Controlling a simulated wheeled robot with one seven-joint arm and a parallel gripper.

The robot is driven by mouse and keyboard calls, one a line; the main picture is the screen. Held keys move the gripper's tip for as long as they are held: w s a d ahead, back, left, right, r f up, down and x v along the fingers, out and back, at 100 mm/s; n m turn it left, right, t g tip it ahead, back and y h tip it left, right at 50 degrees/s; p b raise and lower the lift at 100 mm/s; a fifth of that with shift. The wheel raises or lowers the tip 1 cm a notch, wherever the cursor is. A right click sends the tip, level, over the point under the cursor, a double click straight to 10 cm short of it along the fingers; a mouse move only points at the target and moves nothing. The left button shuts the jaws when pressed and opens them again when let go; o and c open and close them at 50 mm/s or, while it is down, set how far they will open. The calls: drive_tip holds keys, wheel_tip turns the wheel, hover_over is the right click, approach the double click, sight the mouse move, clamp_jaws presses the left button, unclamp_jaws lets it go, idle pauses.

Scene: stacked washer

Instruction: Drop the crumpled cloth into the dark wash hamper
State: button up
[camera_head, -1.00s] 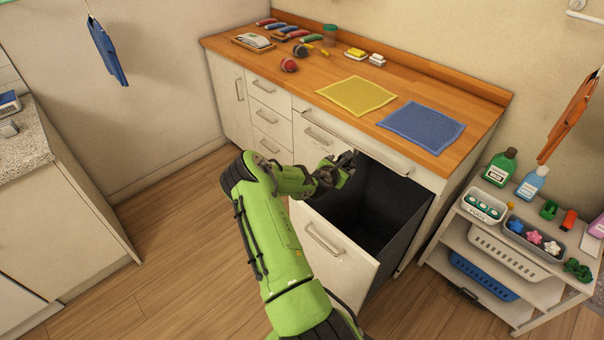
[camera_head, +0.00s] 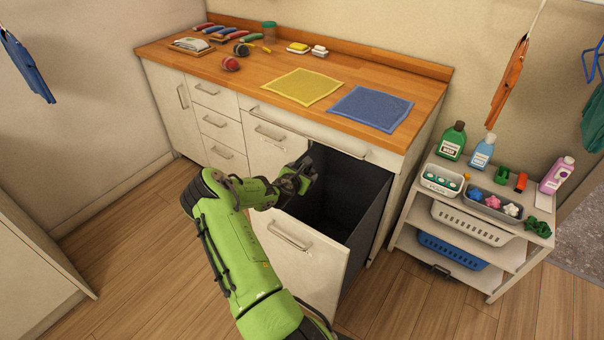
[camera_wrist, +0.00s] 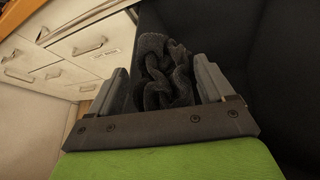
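The dark wash hamper (camera_head: 368,205) is a deep, dark-walled bin behind a pulled-out white front, open at the top. Its dark wall (camera_wrist: 285,70) fills the right of the wrist view. My gripper (camera_head: 303,176) is over the hamper's opening, at its left part near the cabinet. In the wrist view, the crumpled dark grey cloth (camera_wrist: 164,75) is bunched between the two fingers of my gripper (camera_wrist: 165,82) and fills the space between them. It sticks out past the fingertips. In the head view, the cloth is hard to tell apart from the dark gripper.
The wooden counter (camera_head: 250,85) above holds a yellow cloth (camera_head: 303,87), a blue cloth (camera_head: 370,108) and small items at the back. A white shelf cart (camera_head: 400,245) with bottles and baskets stands to the right. Floor (camera_head: 130,235) is clear at the left.

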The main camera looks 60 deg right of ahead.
drive_tip(key=shift+o, duration=1.4)
drive_tip(key=p+v, duration=0.2)
drive_tip(key=v, duration=1.3)
drive_tip(key=shift+a+r+p, duration=0.2)
drive_tip(key=shift+a+p, duration=0.1)
drive_tip(key=shift+a, duration=0.05)
